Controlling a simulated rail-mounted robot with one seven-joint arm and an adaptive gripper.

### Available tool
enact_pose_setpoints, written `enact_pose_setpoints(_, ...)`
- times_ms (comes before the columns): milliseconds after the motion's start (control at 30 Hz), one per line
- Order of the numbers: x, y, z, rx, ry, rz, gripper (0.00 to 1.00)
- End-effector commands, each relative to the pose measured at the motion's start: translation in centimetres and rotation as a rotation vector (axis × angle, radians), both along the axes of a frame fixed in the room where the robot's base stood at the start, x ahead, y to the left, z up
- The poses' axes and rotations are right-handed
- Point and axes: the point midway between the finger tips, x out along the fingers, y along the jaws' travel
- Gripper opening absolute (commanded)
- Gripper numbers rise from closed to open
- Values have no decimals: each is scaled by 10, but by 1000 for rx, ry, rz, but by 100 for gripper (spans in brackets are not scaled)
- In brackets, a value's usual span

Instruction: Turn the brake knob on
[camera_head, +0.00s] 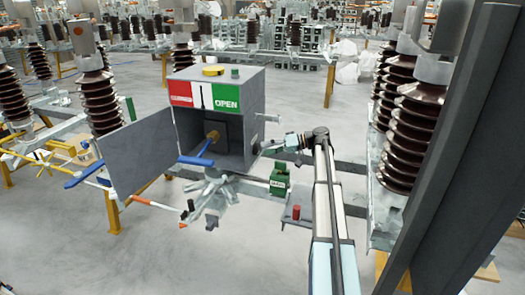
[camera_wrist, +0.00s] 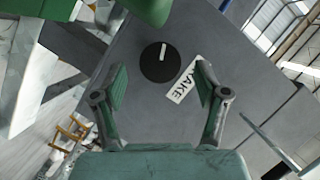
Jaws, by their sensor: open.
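The brake knob (camera_wrist: 159,62) is a round black dial with a white pointer line, on a grey panel in the wrist view. Its line points almost straight up in the picture. A white label (camera_wrist: 183,82) reading "AKE" lies beside it, partly covered by my right finger. My gripper (camera_wrist: 161,72) is open, with its green-padded fingers apart on either side of the knob; I cannot tell any contact. In the head view my gripper (camera_head: 272,146) is at the right side of the grey box (camera_head: 253,93); the knob is hidden there.
The box's door (camera_head: 136,154) hangs open at left, and a blue-handled lever (camera_head: 197,160) sticks out of its front. Brown insulators (camera_head: 401,120) and a dark post (camera_head: 462,150) stand at right. A green block (camera_head: 279,180) sits below my gripper.

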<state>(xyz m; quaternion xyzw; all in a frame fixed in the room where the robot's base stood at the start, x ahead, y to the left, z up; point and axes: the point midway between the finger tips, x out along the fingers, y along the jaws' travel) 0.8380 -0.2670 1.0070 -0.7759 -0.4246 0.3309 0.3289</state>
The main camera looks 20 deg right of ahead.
Motion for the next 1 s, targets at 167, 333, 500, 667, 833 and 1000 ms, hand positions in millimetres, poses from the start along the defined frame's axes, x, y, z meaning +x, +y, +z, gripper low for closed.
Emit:
enact_pose_setpoints(167,-14,-32,9,0,-1,-2,73)
enact_pose_setpoints(333,-27,-59,16,0,-1,-2,73)
enact_pose_setpoints(500,-36,-76,21,0,-1,-1,73)
enact_pose_setpoints(667,-39,-83,23,0,0,0,73)
enact_pose_setpoints(833,-40,-83,23,1,0,1,73)
enact_pose_setpoints(1000,-41,-84,23,0,-1,-2,73)
